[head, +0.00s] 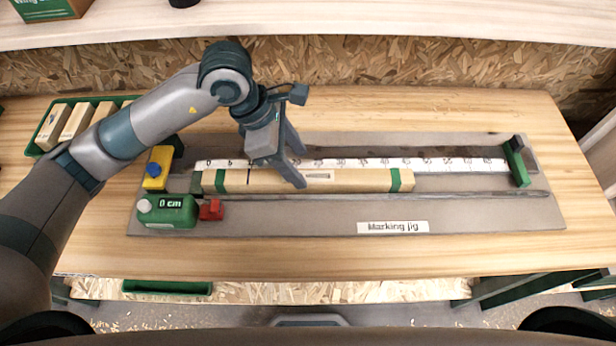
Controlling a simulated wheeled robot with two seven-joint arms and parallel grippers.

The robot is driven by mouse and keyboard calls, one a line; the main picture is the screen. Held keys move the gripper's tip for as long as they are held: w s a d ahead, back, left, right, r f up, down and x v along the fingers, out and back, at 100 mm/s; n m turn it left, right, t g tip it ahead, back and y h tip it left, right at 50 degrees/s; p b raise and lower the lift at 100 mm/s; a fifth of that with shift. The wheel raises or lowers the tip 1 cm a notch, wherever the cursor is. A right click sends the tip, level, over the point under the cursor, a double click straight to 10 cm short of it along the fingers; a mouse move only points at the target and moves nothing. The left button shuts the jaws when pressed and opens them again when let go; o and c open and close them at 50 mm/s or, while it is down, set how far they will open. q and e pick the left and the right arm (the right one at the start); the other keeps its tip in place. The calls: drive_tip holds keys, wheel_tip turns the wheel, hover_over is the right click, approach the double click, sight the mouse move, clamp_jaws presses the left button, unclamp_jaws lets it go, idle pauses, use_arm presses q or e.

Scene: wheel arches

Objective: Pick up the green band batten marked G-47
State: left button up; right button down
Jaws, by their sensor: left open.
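A pale wooden batten (350,181) with green bands near both ends lies lengthwise in the marking jig (480,215), alongside the white scale. A dark line crosses the batten near its left end. I cannot read a G-47 marking; a small mark shows near its middle. My left gripper (293,170) is over the batten, left of its middle, pointing down with its fingers apart. One finger reaches in front of the batten and the other is behind it. Whether they touch it, I cannot tell. My right gripper is not in view.
A green block labelled 0 cm (168,212), a red piece (211,210) and a yellow block (158,168) sit at the jig's left end. A green stop (516,162) stands at its right end. A green tray (44,136) holds several wooden pieces at far left.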

sight(308, 176)
use_arm(q)
drive_tip(key=shift+s+d+f+p, duration=0.1)
drive_tip(key=shift+d+f+p, duration=0.05)
drive_tip(key=shift+f+p, duration=0.2)
drive_tip(key=shift+p+x, duration=0.55)
drive_tip(key=shift+x, duration=1.25)
drive_tip(key=shift+c, duration=0.3)
clamp_jaws()
drive_tip(key=shift+r, duration=0.15)
